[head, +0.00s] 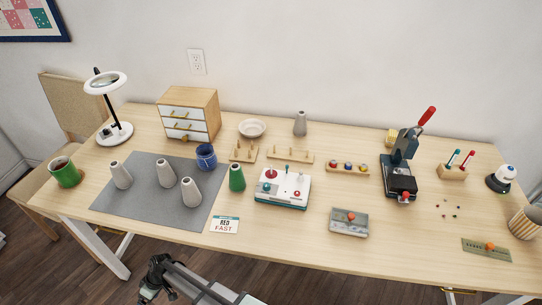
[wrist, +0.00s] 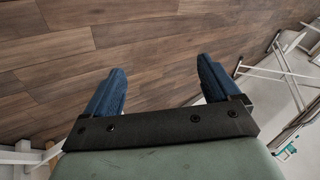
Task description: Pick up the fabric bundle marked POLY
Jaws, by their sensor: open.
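No fabric bundle marked POLY can be made out in either view. A small wooden drawer cabinet (head: 190,113) stands at the back left of the table, with pale drawer fronts and yellow handles. Its drawers look shut, and their insides are hidden. In the wrist view my gripper (wrist: 161,68) is open and empty, its two blue fingers wide apart above the brown plank floor. No table top shows between the fingers.

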